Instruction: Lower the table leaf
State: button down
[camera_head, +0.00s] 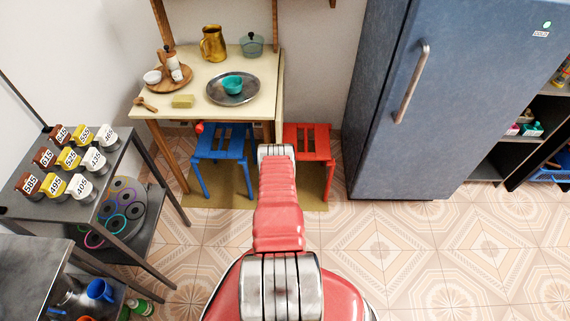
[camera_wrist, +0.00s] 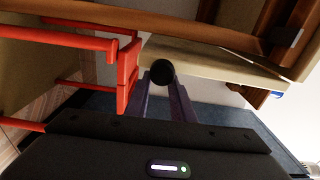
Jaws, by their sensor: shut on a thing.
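The table (camera_head: 175,98) with a cream top stands against the wall in the head view. Its leaf (camera_head: 281,100) shows nearly edge-on as a narrow cream strip at the table's right edge, pointing steeply down. In the wrist view, a pale panel that looks like the leaf (camera_wrist: 215,72) crosses behind my fingers. My gripper (camera_wrist: 162,85) is shut on a dark round knob (camera_wrist: 161,71) in front of that panel. In the head view my own arm hides the fingertips and the knob.
A blue stool (camera_head: 225,145) and a red stool (camera_head: 310,145) stand under and beside the table, close to my gripper. A tray with a teal bowl (camera_head: 232,84) and a gold jug (camera_head: 213,43) are on the table. A blue fridge (camera_head: 400,110) stands right.

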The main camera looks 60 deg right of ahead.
jog(key=w, duration=0.1)
jog(key=w+a, duration=0.1)
jog(key=w+t, duration=0.1)
jog(key=shift+a+f, duration=0.2)
jog(key=shift+a, duration=0.05)
jog(key=c, duration=1.9)
grip_release()
jog(key=shift+c, duration=0.2)
jog(key=shift+o, duration=0.6)
jog(key=shift+w, duration=0.2)
jog(key=o, duration=0.3)
jog(key=shift+s+d, duration=0.1)
jog(key=shift+s, duration=0.05)
jog(key=shift+o, duration=0.2)
jog(key=shift+s, duration=0.1)
